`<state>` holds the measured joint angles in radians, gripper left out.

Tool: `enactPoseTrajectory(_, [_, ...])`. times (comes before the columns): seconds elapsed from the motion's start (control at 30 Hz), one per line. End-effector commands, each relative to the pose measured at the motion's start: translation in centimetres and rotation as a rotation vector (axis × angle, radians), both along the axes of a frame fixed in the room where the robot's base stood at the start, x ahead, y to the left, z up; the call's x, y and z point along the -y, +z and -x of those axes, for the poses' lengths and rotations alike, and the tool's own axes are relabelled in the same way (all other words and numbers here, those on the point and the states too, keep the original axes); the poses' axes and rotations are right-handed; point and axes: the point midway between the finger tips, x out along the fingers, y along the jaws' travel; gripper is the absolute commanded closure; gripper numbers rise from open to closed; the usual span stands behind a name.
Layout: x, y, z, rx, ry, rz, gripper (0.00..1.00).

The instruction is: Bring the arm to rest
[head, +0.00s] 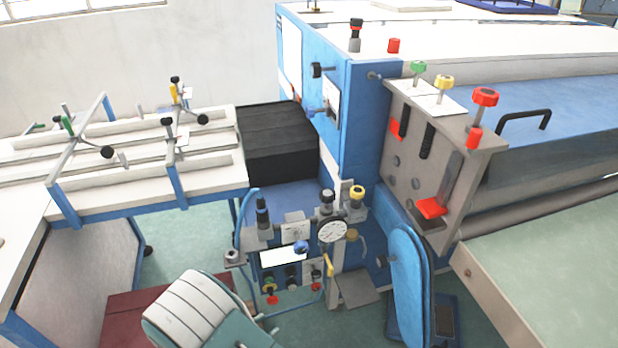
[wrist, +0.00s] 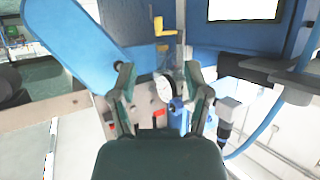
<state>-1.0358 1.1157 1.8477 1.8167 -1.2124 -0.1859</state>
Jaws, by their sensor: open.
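My gripper (wrist: 160,75) shows in the wrist view with its two dark green fingers spread apart. Nothing is between the fingers, so it is open and empty. Behind the gap is the machine's control station with a round white gauge (wrist: 165,88), which looks upside down there. The gap between the gauge and the fingers is hard to judge. In the head view the same gauge (head: 332,231) sits on the control station at the lower middle.
A large blue machine (head: 365,130) fills the right, with red, yellow and green knobs on a grey panel (head: 440,120). A blue padded panel (head: 408,275) juts out low; it also shows in the wrist view (wrist: 75,35). A white frame table (head: 215,180) stands left.

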Motion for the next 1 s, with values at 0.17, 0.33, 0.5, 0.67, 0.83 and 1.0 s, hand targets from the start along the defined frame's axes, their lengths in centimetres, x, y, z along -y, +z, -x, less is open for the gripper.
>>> enactPoseTrajectory(0.17, [-0.3,1.4,-1.6,-0.009,0.024,-0.069,0.38])
enactPoseTrajectory(0.33, [-0.9,2.9,-3.2,-0.020,0.057,-0.139,0.38])
enactPoseTrajectory(0.5, [-2.0,4.9,-5.4,-0.034,0.106,-0.225,0.38])
enactPoseTrajectory(0.67, [-2.6,8.2,-7.9,-0.049,0.175,-0.336,0.38])
enactPoseTrajectory(0.83, [-2.5,14.2,-10.9,-0.068,0.298,-0.487,0.38])
enactPoseTrajectory(1.0, [-1.3,20.7,-12.6,-0.093,0.438,-0.598,0.38])
